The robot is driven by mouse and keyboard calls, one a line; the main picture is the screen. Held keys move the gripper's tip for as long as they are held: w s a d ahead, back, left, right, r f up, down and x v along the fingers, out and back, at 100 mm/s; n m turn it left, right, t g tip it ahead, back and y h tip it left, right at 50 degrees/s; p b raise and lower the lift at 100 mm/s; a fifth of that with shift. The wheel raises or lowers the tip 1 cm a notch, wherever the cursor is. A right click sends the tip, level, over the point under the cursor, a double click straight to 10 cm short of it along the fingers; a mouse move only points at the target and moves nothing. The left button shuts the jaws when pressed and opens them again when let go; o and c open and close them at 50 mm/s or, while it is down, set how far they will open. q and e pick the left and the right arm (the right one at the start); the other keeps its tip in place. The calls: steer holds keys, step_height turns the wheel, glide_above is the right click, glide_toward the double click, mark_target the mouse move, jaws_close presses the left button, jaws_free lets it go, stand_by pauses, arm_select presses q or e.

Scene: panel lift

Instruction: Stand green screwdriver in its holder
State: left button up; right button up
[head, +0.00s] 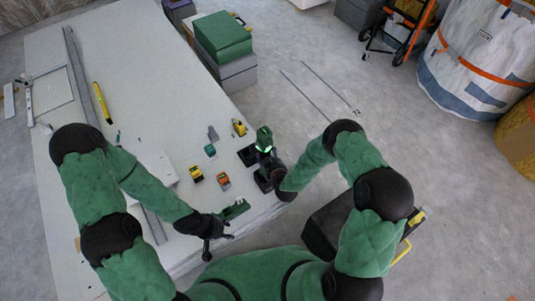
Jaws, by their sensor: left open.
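The green screwdriver (264,136) is a cordless tool with a green body, at the right edge of the white table. It looks upright beside a dark holder block (247,156); I cannot tell whether it sits in a holder. My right gripper (268,163) is just below it in the picture, dark and mostly hidden by its own wrist. Whether its jaws hold the tool cannot be seen. My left gripper (226,229) is open and empty near the table's front edge, beside a green item with pale marks (235,210).
Small yellow, orange and teal items (209,150) lie mid-table. A yellow level (102,103) and metal rails (76,75) lie at left. Green and grey cases (223,38) stand beyond the table's right edge. A dark box (325,228) stands on the floor at right.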

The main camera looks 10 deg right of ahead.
steer(key=shift+w+f+b, duration=0.1)
steer(key=shift+f+b, duration=0.6)
steer(key=shift+b, duration=0.2)
stand_by(1.7)
steer(key=shift+f+b, duration=1.95)
steer(key=shift+f, duration=0.4)
stand_by(1.5)
steer(key=o, duration=1.8)
steer(key=shift+c, duration=0.2)
steer(key=shift+o, duration=0.9)
steer(key=shift+s+f, duration=0.2)
steer(key=shift+s, duration=0.05)
steer(key=shift+w+r, duration=0.1)
steer(key=shift+s+d, duration=0.1)
steer(key=shift+s, duration=0.25)
